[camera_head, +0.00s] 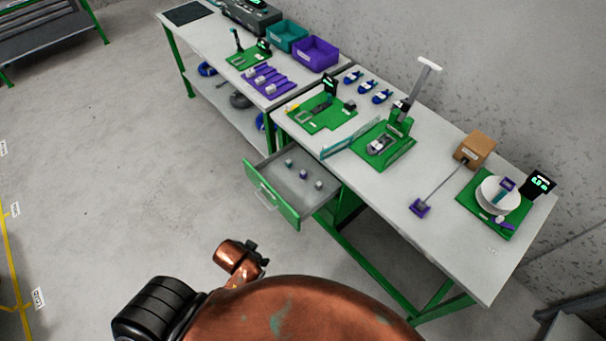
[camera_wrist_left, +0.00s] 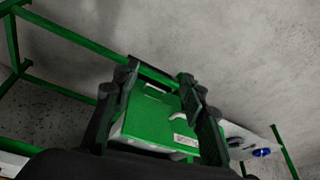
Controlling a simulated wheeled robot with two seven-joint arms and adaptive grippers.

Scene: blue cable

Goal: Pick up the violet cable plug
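Several small plugs lie in the open drawer (camera_head: 295,192); one of them looks violet (camera_head: 303,174). A violet block (camera_head: 419,208) lies on the right table, at the end of a thin grey line from a brown box. I cannot tell which of these is the cable plug. My left gripper (camera_head: 257,258) is in front of and below the drawer, apart from it. In the left wrist view its two fingers (camera_wrist_left: 157,78) are spread and empty, with a green labelled panel (camera_wrist_left: 160,125) beyond them. My right gripper is in neither view.
The right table (camera_head: 455,255) carries green fixtures (camera_head: 375,160), blue clips (camera_head: 367,87), the brown box (camera_head: 475,149) and a white spool (camera_head: 497,196). The left table holds a violet bin (camera_head: 315,54) and a teal bin (camera_head: 287,36). The floor left of the drawer is clear.

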